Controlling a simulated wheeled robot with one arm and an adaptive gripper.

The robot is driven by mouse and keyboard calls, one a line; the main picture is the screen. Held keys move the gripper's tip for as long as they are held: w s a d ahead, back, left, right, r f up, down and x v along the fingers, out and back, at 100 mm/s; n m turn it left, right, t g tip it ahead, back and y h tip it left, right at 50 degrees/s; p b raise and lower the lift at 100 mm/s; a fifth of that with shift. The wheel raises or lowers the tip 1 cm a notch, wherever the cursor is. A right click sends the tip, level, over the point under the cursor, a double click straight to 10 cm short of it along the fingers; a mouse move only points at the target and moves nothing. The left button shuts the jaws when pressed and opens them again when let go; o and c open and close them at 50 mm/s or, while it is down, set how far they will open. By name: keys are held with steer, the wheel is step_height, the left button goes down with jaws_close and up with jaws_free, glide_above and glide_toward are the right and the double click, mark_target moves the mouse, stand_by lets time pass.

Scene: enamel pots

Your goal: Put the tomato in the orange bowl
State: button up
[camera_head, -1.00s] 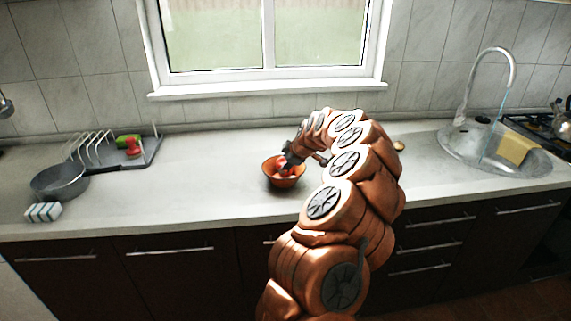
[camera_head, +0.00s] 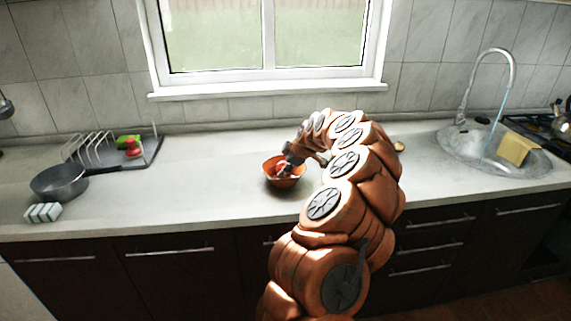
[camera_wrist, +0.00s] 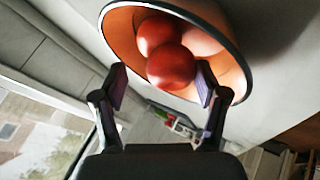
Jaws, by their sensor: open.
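The orange bowl (camera_head: 271,172) stands on the counter near the middle, and it also shows in the wrist view (camera_wrist: 120,28). In the wrist view a red tomato (camera_wrist: 171,67) is in the bowl, against another red round item (camera_wrist: 156,32). A third, paler orange-red round shape (camera_wrist: 204,40) shows beside them, partly shaded. My gripper (camera_head: 286,160) is at the bowl's opening. In the wrist view its two fingers (camera_wrist: 161,78) stand apart on either side of the nearest tomato. Small gaps seem to show, but I cannot tell whether either finger touches it.
A dish rack (camera_head: 150,150) at the left holds a green item (camera_head: 128,140) and red items (camera_head: 132,151). A grey pan (camera_head: 58,182) and a striped sponge (camera_head: 43,212) are near it. The sink (camera_head: 470,145) is at the right.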

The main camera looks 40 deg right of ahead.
steer(key=shift+r+p, duration=0.45)
steer(key=shift+r, duration=0.1)
steer(key=shift+s+b, duration=0.2)
steer(key=shift+b, duration=0.1)
steer(key=b+v, duration=0.2)
steer(key=v, duration=0.9)
steer(key=shift+r, duration=0.25)
steer(key=w+a+r+g+y, duration=0.1)
steer(key=a+r+y, duration=0.2)
steer(key=a, duration=1.8)
steer(key=s+a+f+g, duration=0.15)
steer(key=s+a, duration=0.25)
steer(key=a, duration=0.4)
steer(key=s+a+f+g, duration=0.1)
steer(key=s+a+g, duration=0.1)
steer(key=s+a, duration=0.4)
steer(key=s+a+f+m+g, duration=0.2)
steer(key=s+a+f+m, duration=0.1)
steer(key=s, duration=0.8)
steer(key=s+a+f+m+g+h, duration=0.1)
steer(key=s+a+f+m+g, duration=0.2)
steer(key=s, duration=0.8)
steer(key=shift+s+a+f+m, duration=0.35)
steer(key=shift+a+f+m, duration=0.25)
steer(key=shift+a+f, duration=0.5)
